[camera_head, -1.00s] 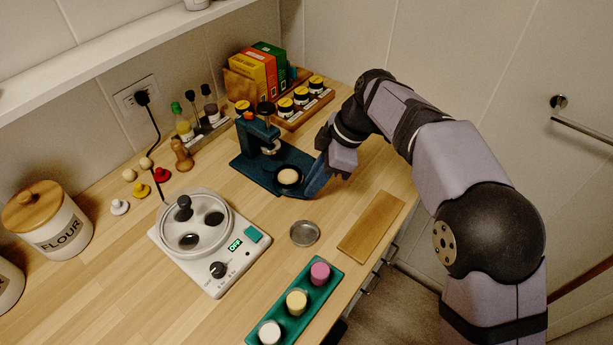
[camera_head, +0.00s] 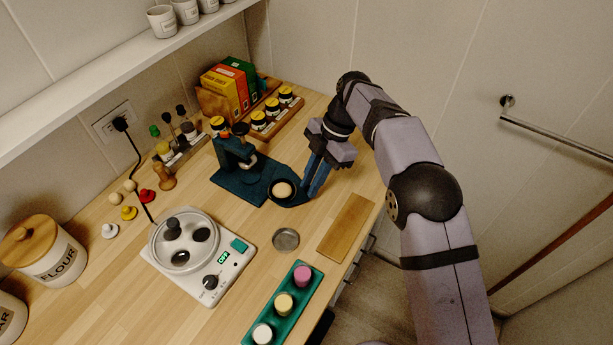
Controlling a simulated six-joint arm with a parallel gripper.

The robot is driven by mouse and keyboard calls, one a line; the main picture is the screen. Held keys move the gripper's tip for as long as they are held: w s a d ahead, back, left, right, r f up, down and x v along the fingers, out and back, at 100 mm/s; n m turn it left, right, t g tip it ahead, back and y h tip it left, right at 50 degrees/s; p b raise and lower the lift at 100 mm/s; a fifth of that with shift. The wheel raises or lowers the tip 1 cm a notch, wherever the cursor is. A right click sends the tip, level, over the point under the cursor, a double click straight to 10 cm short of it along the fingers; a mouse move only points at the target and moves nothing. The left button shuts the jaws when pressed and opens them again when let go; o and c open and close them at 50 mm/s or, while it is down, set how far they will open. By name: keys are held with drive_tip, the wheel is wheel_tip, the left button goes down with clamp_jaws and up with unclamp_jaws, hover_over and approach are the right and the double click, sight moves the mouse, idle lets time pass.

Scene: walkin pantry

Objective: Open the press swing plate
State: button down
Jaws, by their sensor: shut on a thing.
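The dark teal press (camera_head: 240,160) stands on its flat base at the back of the counter. Its swing plate (camera_head: 289,194) is out to the right of the press head, clear of it, with a dark round cup holding a pale disc (camera_head: 282,189) on it. My gripper (camera_head: 308,192) points down at the plate's right end, its blue fingers shut there. The exact grip spot is small and partly hidden by the fingers.
A shallow metal dish (camera_head: 286,239), a wooden board (camera_head: 346,227) and a green tray with coloured cylinders (camera_head: 296,309) lie in front. A spice jar rack (camera_head: 272,122) is behind. A shelf (camera_head: 120,75) overhangs the back left.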

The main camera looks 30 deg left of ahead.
drive_tip(key=shift+w+d+r+n+p, duration=0.15)
drive_tip(key=shift+w+n+p, duration=0.45)
drive_tip(key=shift+p, duration=0.35)
drive_tip(key=c, duration=1.7)
unclamp_jaws()
drive_tip(key=shift+o, duration=0.2)
drive_tip(key=shift+w, duration=0.1)
drive_tip(key=shift+v, duration=0.85)
drive_tip(key=p+v, duration=0.4)
drive_tip(key=v, duration=0.1)
drive_tip(key=shift+r+p, duration=0.15)
drive_tip(key=shift+p, duration=0.25)
